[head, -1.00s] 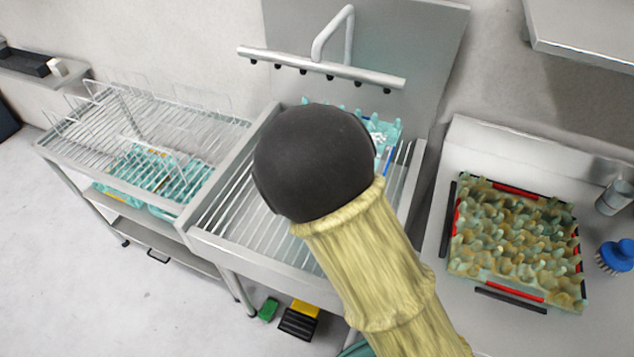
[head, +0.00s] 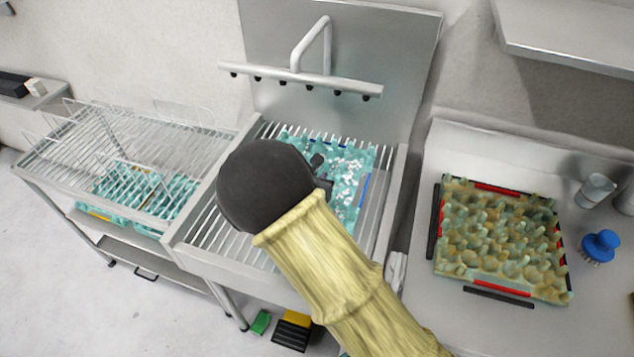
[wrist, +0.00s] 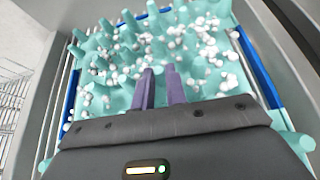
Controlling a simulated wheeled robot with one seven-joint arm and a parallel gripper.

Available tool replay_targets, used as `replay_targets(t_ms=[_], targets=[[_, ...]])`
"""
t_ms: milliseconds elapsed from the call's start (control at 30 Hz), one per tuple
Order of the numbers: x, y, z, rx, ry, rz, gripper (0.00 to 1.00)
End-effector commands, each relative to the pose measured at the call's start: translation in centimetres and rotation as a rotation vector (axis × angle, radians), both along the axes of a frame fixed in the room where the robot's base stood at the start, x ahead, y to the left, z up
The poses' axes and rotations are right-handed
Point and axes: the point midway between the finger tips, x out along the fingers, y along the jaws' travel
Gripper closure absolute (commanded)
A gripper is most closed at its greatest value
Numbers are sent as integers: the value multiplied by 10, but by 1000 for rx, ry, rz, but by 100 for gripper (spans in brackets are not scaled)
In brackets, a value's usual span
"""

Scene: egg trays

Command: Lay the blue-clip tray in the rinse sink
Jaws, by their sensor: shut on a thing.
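The blue-clip tray (head: 352,165) is teal with pegs, blue edge clips and white foam-like blobs. It lies in or just above the rinse sink (head: 398,180), over its rack bars; I cannot tell whether it rests on them. In the wrist view the tray (wrist: 205,75) fills the space between the sink walls, with blue clips along its edges. My gripper (wrist: 160,88) is shut on the tray, its two purple fingers close together among the pegs. In the head view my dark wrist and yellow-sleeved arm hide the tray's near left part.
A wire drying rack (head: 120,145) stands left, with teal trays (head: 125,190) beneath it. A spray bar (head: 300,80) crosses above the sink. On the right counter lies a soiled red-clip tray (head: 500,240), with a blue brush (head: 601,246) and a metal cup (head: 596,190).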

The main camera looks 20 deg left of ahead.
Motion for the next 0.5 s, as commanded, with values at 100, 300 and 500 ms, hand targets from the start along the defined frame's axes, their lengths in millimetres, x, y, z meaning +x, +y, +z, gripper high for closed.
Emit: replay_targets(t_ms=[100,300,500], targets=[[0,0,-17,-4,1,0,100],[-1,1,-23,1,0,2,100],[-4,6,-23,0,1,10,77]])
